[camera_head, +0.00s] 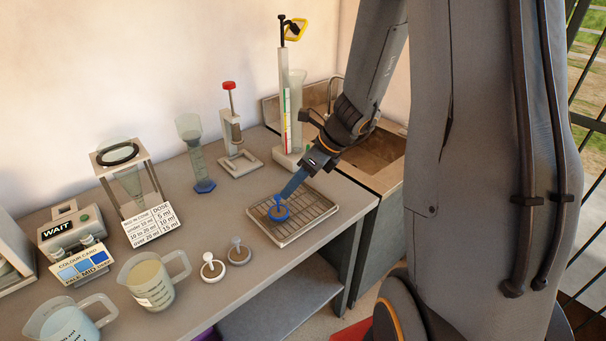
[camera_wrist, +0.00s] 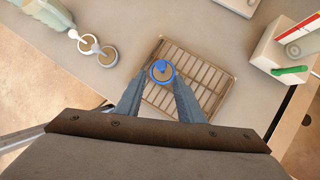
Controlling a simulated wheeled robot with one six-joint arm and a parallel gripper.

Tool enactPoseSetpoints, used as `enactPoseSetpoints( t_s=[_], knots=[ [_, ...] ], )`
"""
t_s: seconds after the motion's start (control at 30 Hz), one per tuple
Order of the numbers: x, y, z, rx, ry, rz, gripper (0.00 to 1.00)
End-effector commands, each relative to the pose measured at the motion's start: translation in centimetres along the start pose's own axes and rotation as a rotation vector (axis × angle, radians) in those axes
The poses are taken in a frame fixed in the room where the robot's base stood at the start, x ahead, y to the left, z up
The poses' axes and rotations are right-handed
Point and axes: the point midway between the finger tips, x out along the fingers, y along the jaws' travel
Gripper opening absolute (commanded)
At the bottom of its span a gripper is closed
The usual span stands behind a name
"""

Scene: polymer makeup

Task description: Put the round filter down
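A round filter (camera_head: 279,213), a blue ring with a pale middle and an upright blue knob, is at the wire drying rack (camera_head: 327,209), on its left part. In the wrist view the filter (camera_wrist: 162,72) appears between the fingertips, near the top left of the rack (camera_wrist: 229,80). My gripper (camera_head: 283,197) points down at the filter's knob. In the wrist view my gripper (camera_wrist: 160,84) has its two fingers apart, with rack showing between them. The fingertips are on either side of the filter, and the gap looks wider than the knob.
A white ring (camera_head: 212,271) and a grey ring (camera_head: 240,254) with knobs lie left of the rack. Jugs, a WAIT box (camera_head: 71,230) and a funnel stand are further left. A measuring column (camera_head: 287,120) stands behind the rack; a sink (camera_head: 377,151) is to the right.

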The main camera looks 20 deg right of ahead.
Motion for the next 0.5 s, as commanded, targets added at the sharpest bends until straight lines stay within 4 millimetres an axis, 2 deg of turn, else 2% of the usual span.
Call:
enactPoseSetpoints(
  t_s=[0.03,0.2,0.37,0.47,0.5],
  knots=[
    [-1.1,-0.1,0.0,-0.001,-0.002,-0.005,0.34],
    [-3.7,-0.1,0.0,-0.001,-0.002,-0.003,0.34],
    [-4.8,0.1,0.0,-0.012,0.003,0.0,0.34],
    [-4.8,1.4,-0.4,-0.132,0.041,0.012,0.34],
    [-4.8,2.4,-0.7,-0.232,0.07,0.023,0.34]
  ],
)
